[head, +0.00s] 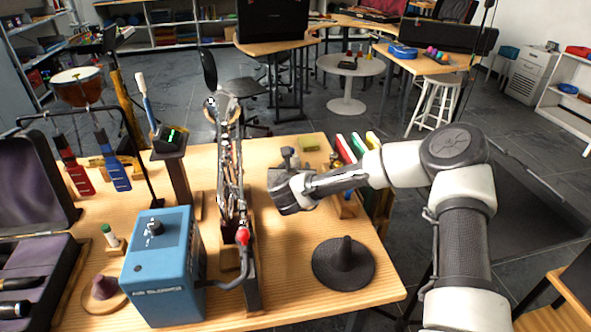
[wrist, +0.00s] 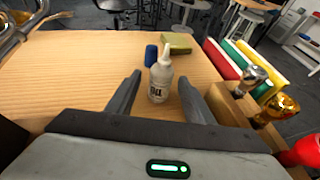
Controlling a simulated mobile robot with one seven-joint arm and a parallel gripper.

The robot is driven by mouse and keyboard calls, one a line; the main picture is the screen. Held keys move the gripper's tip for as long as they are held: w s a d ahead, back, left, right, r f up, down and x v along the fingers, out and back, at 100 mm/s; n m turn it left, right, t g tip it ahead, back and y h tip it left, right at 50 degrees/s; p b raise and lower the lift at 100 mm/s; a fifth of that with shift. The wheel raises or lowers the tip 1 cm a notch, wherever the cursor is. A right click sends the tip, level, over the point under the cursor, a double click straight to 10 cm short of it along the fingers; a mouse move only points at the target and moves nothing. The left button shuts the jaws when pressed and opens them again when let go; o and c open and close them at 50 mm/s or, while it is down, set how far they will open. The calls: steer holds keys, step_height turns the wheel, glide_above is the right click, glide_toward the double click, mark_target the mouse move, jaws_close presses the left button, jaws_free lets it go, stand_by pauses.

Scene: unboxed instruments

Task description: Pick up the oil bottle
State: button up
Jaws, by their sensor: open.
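The oil bottle (wrist: 160,80) is a small white bottle with a pointed nozzle and dark lettering, standing upright on the wooden table in the wrist view. My gripper (wrist: 158,88) is open, with one finger on each side of the bottle in that view; I cannot tell whether either finger touches it. In the head view my gripper (head: 287,160) is over the middle of the table, and the bottle cannot be made out there, likely hidden by my gripper and arm.
A blue cylinder (wrist: 151,55) and a yellow-green block (wrist: 176,43) stand behind the bottle. Red, green and yellow books (wrist: 246,62) and a wooden rack with mouthpieces (wrist: 258,108) are at the right. A blue box (head: 165,268) and a black cone stand (head: 343,265) are on the table.

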steer(key=shift+x, duration=0.9)
steer(key=shift+c, duration=0.4)
steer(key=c, duration=1)
steer(key=shift+c, duration=0.2)
steer(key=shift+r, duration=0.15)
